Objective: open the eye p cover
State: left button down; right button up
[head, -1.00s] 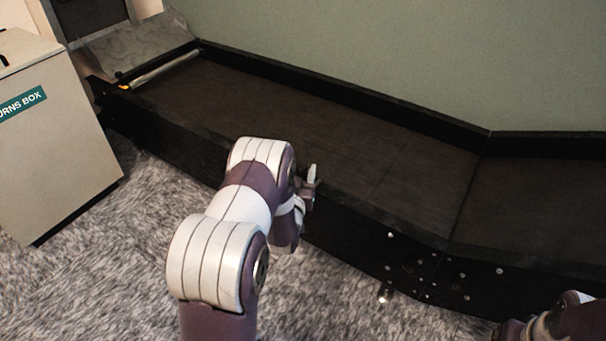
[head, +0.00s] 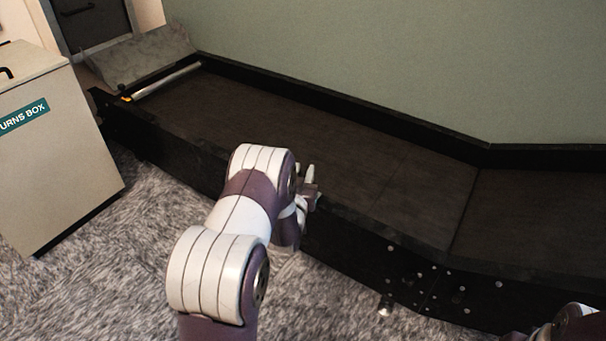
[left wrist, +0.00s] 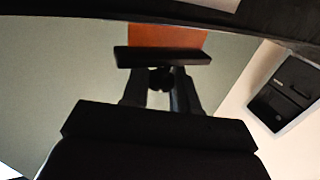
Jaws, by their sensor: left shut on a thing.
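My left gripper (head: 310,177) is at the near black side wall of the roller sorter, about midway along it. In the left wrist view its two dark fingers (left wrist: 160,84) close on a small dark thing (left wrist: 160,76). A dark bar (left wrist: 160,57) lies just beyond the fingertips, with an orange-brown panel (left wrist: 168,36) behind it. I cannot tell for certain which part is the eye p cover; the arm hides most of that spot in the head view. My right gripper is out of view; only a bit of the right arm shows at the bottom right.
The sorter's dark bed (head: 290,125) runs along the green wall, with a pale roller (head: 168,80) at its far left end. A beige returns box (head: 55,160) stands at the left. Grey carpet (head: 130,290) lies in front.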

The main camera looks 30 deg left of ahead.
pick_arm(q)
notch_tip(320, 180, up, 10)
jog(key=p, duration=0.6)
jog(key=shift+f+p, duration=0.25)
jog(key=shift+p, duration=0.15)
jog(key=shift+f, duration=0.15)
jog(key=c, duration=0.9)
grip_release()
jog(key=shift+c, duration=0.2)
jog(key=p+v, duration=0.4)
jog(key=v, duration=0.8)
jog(key=shift+s, duration=0.35)
jog(key=shift+d, duration=0.1)
